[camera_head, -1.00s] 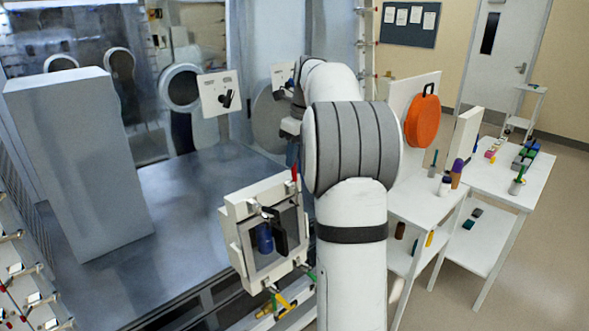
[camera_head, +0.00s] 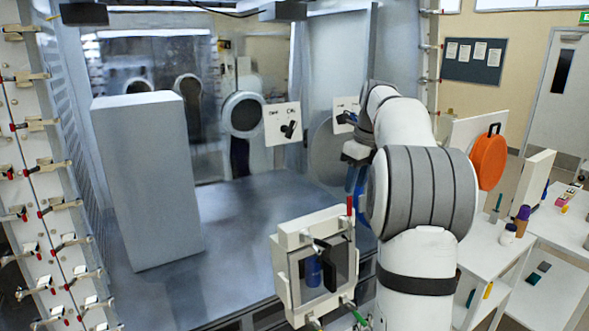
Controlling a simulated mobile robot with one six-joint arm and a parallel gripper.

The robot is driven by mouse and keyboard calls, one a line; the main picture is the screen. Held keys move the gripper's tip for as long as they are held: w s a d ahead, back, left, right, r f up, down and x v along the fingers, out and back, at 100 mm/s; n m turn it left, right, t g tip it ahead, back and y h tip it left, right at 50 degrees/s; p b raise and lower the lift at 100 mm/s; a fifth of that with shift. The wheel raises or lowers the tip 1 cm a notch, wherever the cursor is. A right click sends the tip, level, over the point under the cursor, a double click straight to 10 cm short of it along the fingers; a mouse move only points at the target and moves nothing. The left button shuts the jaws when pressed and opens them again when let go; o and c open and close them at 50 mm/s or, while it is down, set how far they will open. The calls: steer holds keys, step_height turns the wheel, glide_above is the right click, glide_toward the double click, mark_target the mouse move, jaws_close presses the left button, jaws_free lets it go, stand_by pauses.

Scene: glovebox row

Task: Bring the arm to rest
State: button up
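My arm, white with grey joint covers, rises at the right of the view and bends away towards the glovebox. My gripper (camera_head: 355,186) is at its far end, below the wrist, and is mostly hidden by the arm. Blue strips that look like its fingers hang there, too small and covered to show whether they are open or shut. They are above and just right of a white-framed hatch box (camera_head: 296,262). A blue bottle (camera_head: 313,271) shows inside that box, behind a dark handle.
A tall grey block (camera_head: 150,180) stands on the left of the grey glovebox floor (camera_head: 245,215). A white shelf table (camera_head: 488,246) with small bottles and an orange round case (camera_head: 489,158) are right of my arm. A rack of toggle clamps (camera_head: 45,190) lines the left edge.

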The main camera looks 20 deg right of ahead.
steer(key=s+a+f+n+h+b, duration=0.1)
steer(key=s+a+f+n+b, duration=0.45)
steer(key=s+a+n, duration=0.8)
steer(key=s+a+f+n+t+b, duration=0.1)
steer(key=s+a+f+n, duration=0.3)
steer(key=s+f+n, duration=0.3)
steer(key=s+a+f+n, duration=0.5)
steer(key=s+f+n, duration=0.2)
steer(key=n, duration=0.4)
steer(key=shift+s+f+t+b, duration=0.3)
steer(key=shift+f+t+b, duration=0.1)
steer(key=shift+f, duration=0.1)
steer(key=shift+d, duration=0.1)
